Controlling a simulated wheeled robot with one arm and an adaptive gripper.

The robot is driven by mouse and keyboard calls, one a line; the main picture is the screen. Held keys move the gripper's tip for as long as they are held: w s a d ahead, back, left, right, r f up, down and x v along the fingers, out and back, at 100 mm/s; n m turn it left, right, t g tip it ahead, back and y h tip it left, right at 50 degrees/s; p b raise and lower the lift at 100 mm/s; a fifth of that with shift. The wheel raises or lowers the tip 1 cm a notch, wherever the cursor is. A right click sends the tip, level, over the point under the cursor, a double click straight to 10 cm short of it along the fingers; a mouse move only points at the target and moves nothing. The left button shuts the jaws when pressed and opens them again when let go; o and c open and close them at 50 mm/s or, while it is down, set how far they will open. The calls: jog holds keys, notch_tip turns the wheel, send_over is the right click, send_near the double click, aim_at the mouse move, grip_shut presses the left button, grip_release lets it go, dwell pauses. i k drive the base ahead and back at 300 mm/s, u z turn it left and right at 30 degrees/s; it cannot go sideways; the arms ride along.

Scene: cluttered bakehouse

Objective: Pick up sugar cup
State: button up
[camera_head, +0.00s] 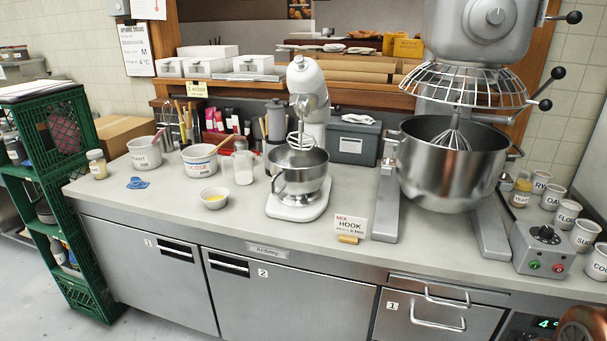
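A white cup (585,236) with a label starting "SU" stands on the counter at the right, in a row of similar white cups. It is behind and to the right of the grey control box. Its label is cut short in my view. A cup reading "FLO" (566,214) stands just behind it, and a cup reading "CO" (597,262) stands in front, partly cut by the picture edge. My gripper is not in view.
The control box (541,248) with knob and buttons and the big mixer's bowl (451,165) stand left of the cups. A small jar (521,190) is near the back cups. A rounded copper-coloured thing (581,327) shows at the bottom right. Counter front (215,228) has bare room.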

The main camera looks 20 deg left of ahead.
aim_at(586, 233)
jog(key=z, duration=2.4)
jog(key=i, duration=1.8)
jog(key=u, duration=3.15)
